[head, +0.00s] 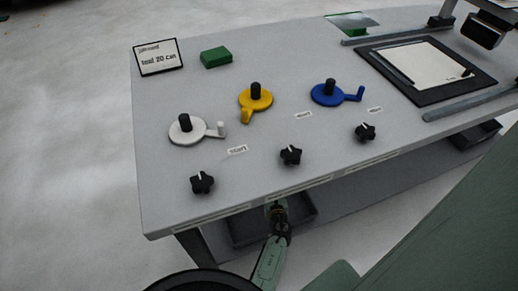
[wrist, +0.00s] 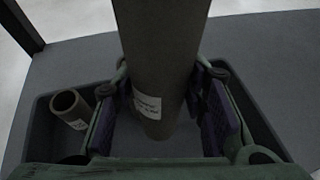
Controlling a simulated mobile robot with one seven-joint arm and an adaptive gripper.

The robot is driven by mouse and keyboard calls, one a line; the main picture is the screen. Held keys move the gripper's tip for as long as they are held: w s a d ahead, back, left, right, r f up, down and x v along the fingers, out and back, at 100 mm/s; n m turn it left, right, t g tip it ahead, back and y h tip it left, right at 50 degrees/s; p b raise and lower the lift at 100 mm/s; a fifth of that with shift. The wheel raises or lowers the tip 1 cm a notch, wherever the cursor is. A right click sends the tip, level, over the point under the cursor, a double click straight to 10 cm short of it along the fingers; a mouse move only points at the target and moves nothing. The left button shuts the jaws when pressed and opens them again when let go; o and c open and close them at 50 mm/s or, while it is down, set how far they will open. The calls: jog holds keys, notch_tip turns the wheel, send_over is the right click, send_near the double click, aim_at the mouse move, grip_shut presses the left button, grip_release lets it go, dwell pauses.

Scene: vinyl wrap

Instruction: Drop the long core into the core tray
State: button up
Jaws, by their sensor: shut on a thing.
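The long core (wrist: 160,60) is a thick grey-brown tube with a white label near its lower end. My gripper (wrist: 165,108) is shut on it, with purple pads on either side. The core's lower end is over or within the dark core tray (wrist: 38,115); I cannot tell whether it touches the floor. A shorter open tube (wrist: 70,105) leans in the tray's left part. In the head view, my gripper (head: 277,212) is below the table's front edge at the tray (head: 308,208); the core is hardly distinguishable there.
The grey table (head: 220,110) overhangs the lower shelf (head: 350,190) that bears the tray. On top are white, yellow and blue cranks, black knobs (head: 202,183), a green block (head: 215,57) and a framed sheet. A table leg (head: 192,246) stands left of the tray.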

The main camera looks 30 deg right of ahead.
notch_tip(320, 180, down, 6)
jog(key=b, duration=0.5)
jog(key=shift+b, duration=0.35)
jog(key=o, duration=1.3)
jog(key=shift+c, duration=0.2)
jog(key=shift+s, duration=0.1)
jog(key=v, duration=1.2)
jog(key=shift+a, duration=0.1)
